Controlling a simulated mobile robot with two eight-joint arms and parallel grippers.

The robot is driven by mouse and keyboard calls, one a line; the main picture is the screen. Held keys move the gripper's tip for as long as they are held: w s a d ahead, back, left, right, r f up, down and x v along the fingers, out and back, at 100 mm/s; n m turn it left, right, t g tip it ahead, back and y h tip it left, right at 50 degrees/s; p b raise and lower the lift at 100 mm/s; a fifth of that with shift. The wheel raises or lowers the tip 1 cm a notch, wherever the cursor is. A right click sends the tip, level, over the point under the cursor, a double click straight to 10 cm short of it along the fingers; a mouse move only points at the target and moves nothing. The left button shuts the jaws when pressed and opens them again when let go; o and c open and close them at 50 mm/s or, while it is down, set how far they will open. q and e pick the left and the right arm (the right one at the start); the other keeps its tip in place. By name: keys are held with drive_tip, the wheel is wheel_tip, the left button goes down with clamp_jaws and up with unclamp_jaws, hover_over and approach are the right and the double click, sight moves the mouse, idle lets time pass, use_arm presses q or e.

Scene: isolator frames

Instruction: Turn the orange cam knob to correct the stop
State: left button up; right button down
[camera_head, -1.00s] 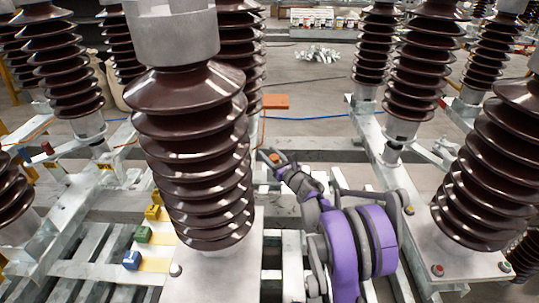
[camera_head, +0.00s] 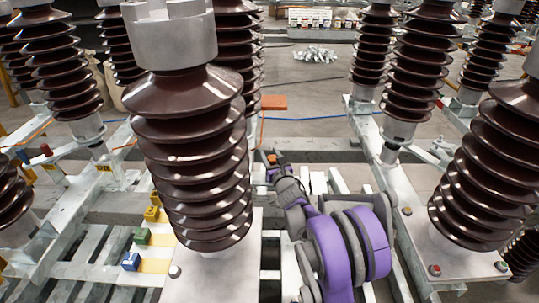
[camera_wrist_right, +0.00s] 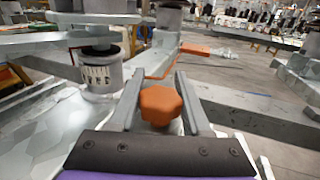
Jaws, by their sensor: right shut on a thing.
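The orange cam knob (camera_wrist_right: 161,105) is lobed and sits between the two grey fingers of my right gripper (camera_wrist_right: 161,82) in the right wrist view. The gripper is shut on it, one finger on each side. In the head view a small part of the knob (camera_head: 272,159) shows at the tip of my right gripper (camera_head: 274,165), just right of the large brown insulator. The stop cannot be made out. My left gripper is not in view.
A large ribbed brown insulator (camera_head: 190,150) stands close left of my right arm, with another insulator (camera_head: 490,170) at the right. Blue, green and yellow blocks (camera_head: 142,235) sit at the lower left. An orange plate (camera_head: 273,102) lies beyond the knob.

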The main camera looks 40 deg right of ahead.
drive_tip(key=shift+c, duration=1.8)
unclamp_jaws()
drive_tip(key=shift+s, duration=0.1)
drive_tip(key=v, duration=1)
drive_tip(key=shift+s+a, duration=0.15)
drive_tip(key=shift+s, duration=0.2)
drive_tip(key=shift+f, duration=0.1)
